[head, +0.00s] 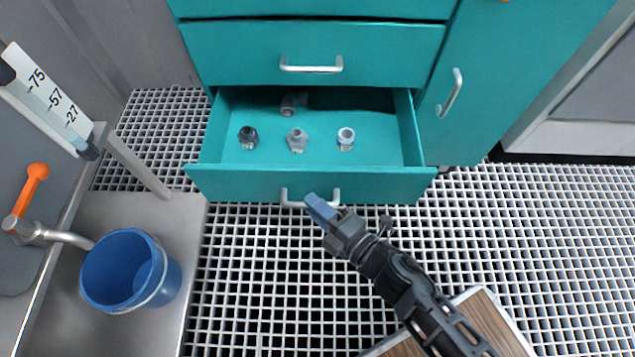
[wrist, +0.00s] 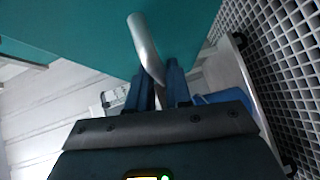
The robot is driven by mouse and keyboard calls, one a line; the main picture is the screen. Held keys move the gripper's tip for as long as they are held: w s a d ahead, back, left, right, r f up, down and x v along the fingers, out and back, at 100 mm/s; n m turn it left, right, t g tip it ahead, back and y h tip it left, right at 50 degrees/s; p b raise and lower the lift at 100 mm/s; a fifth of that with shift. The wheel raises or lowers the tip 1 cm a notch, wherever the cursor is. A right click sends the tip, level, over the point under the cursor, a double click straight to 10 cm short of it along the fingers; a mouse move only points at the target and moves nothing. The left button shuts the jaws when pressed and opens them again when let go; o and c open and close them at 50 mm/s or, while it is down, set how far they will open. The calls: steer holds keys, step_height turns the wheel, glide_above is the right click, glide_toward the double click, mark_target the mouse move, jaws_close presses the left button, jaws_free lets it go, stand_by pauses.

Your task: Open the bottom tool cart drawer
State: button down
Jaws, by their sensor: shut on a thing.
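The bottom drawer (head: 240,184) of the teal tool cart (head: 310,50) is pulled well out, and its inside is visible. Several pipe fittings lie in it, among them a dark one (head: 248,137), a grey one (head: 297,140) and a white one (head: 346,138). The fingers hide part of the handle.
A blue bucket (head: 168,285) stands on a metal ledge (head: 190,215) at the left, beside an orange-handled valve (head: 33,185) and a level gauge (head: 50,100). Grating floor (head: 540,230) lies open at the right. A closed drawer (head: 225,50) is above, and a cart door (head: 500,80) is at the right.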

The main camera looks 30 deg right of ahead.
steer(key=shift+s+a, duration=0.35)
steer(key=shift+s, duration=0.35)
steer(key=shift+s+a, duration=0.3)
steer(key=shift+s, duration=0.35)
steer(key=c, duration=1.1)
jaws_free()
steer(key=shift+p+v, duration=0.45)
steer(key=shift+v, duration=3.4)
